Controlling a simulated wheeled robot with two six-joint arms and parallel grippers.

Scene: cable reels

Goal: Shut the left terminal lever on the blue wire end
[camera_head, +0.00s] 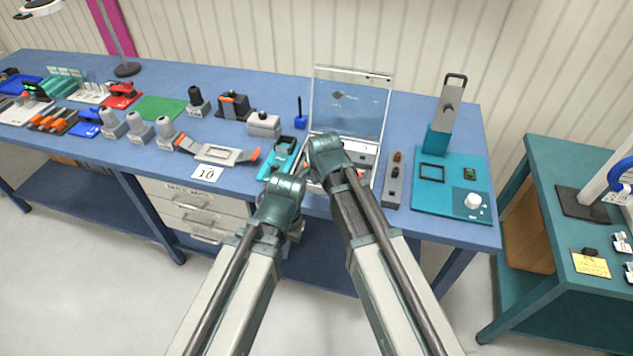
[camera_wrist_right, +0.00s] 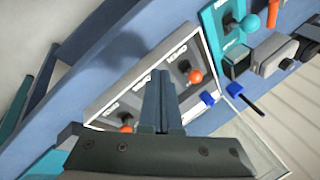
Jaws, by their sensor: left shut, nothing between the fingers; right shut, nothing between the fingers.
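A panel (camera_wrist_right: 100,105) with printed labels carries levers with orange knobs in the right wrist view. The knob (camera_wrist_right: 195,75) nearest the teal device marks the left lever, and another orange knob (camera_wrist_right: 126,128) shows at the lower left. A small blue piece (camera_wrist_right: 207,98) lies beside the left lever; I cannot tell whether it is the blue wire end. My right gripper (camera_wrist_right: 158,85) is shut and empty over the panel; in the head view my arm hides its fingers. My left gripper (camera_head: 293,225) is shut and empty at the bench's front edge, its fingertips mostly hidden.
A clear lid (camera_head: 350,105) stands raised behind the panel. A teal device (camera_head: 278,158) is close on the left, and a grey strip (camera_head: 393,180) and a teal board (camera_head: 450,188) are on the right. A grey frame with orange grips (camera_head: 218,154) lies farther left.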

